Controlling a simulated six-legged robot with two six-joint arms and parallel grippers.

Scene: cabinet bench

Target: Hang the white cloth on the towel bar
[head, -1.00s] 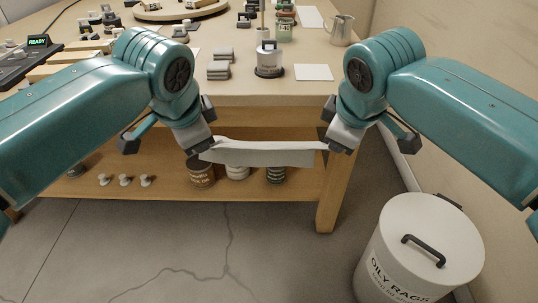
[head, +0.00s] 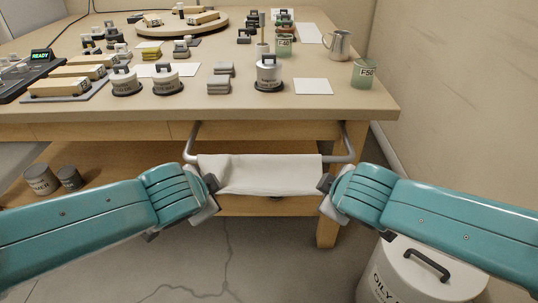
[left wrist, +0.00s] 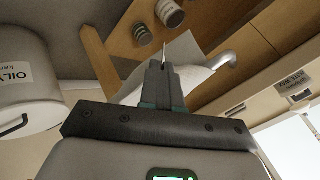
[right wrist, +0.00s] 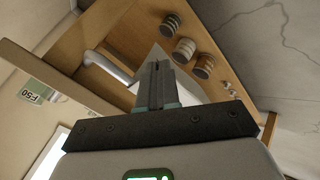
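The white cloth (head: 262,175) spans the front of the bench in the head view, spread across the silver towel bar (head: 348,147) and covering its middle. Only the bar's bent ends show at each side. The cloth appears to lie over the bar, with its front part hanging below; its back is hidden. My left gripper (head: 213,183) is shut on the cloth's left front edge, and my right gripper (head: 325,184) on its right front edge. In the left wrist view the fingers (left wrist: 158,68) are closed with cloth at the tips; the right wrist view's fingers (right wrist: 155,68) look the same.
The bench top (head: 350,108) above holds canisters, sponges and a metal jug (head: 339,44). A white oily-rags bin (head: 400,275) stands on the floor at right, below my right arm. A lower shelf (head: 105,172) carries cans. Floor in front is clear.

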